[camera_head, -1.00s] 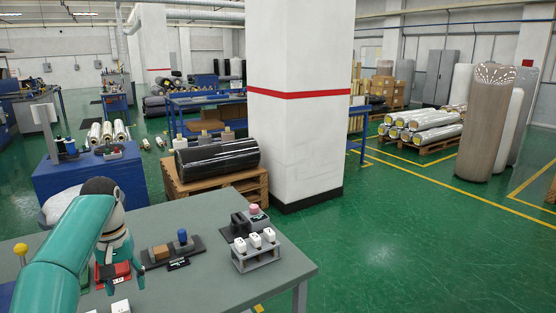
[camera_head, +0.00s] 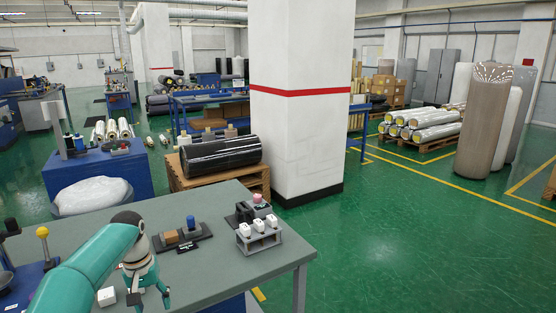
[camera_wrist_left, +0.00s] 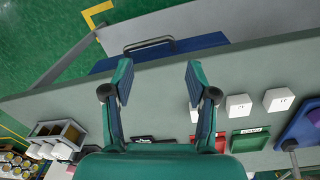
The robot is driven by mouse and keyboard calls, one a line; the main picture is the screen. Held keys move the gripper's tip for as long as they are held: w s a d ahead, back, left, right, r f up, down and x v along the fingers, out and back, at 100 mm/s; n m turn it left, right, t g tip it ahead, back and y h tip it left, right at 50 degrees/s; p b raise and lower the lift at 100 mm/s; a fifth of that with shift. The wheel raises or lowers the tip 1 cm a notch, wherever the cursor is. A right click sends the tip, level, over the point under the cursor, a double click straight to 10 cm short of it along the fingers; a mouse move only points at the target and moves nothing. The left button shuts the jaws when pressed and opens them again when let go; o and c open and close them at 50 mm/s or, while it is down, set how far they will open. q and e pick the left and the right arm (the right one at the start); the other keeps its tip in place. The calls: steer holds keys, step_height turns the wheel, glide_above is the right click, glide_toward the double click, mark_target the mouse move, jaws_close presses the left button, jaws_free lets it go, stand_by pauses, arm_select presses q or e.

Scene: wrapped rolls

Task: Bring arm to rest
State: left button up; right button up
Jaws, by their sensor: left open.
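My left arm (camera_head: 88,268) is teal and reaches in from the lower left over the grey table (camera_head: 225,203). My left gripper (camera_head: 152,302) points down near the table's front part, with its fingers apart. In the left wrist view the gripper (camera_wrist_left: 158,76) has its two fingers spread with nothing between them; the grey tabletop lies behind them. A white block (camera_head: 106,296) is left of the gripper in the head view. My right gripper is not in view.
A grey rack with white blocks (camera_head: 258,236) and a dark tray with a brown block (camera_head: 171,237) and blue-topped piece (camera_head: 191,222) stand on the table. A yellow-knobbed item (camera_head: 42,233) is at left. A white pillar (camera_head: 299,140) rises beyond the table.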

arm_select(q)
steer(key=s+d+f+h, duration=0.1)
steer(key=s+d+f, duration=0.25)
steer(key=f, duration=0.35)
steer(key=s+d+f+m+h, duration=0.1)
steer(key=s+d+f, duration=0.2)
steer(key=d+f, duration=0.35)
steer(key=s+d+f, duration=0.2)
steer(key=s+f, duration=0.1)
steer(key=f, duration=0.5)
steer(key=s+d+f, duration=0.2)
steer(key=s, duration=0.5)
steer(key=s+d+f+h, duration=0.1)
steer(key=s+d+f, duration=0.1)
steer(key=s, duration=0.5)
steer(key=s+d+f, duration=0.2)
steer(key=s, duration=0.6)
steer(key=shift+d+f, duration=0.2)
steer(key=shift+d, duration=0.1)
steer(key=shift+s, duration=0.1)
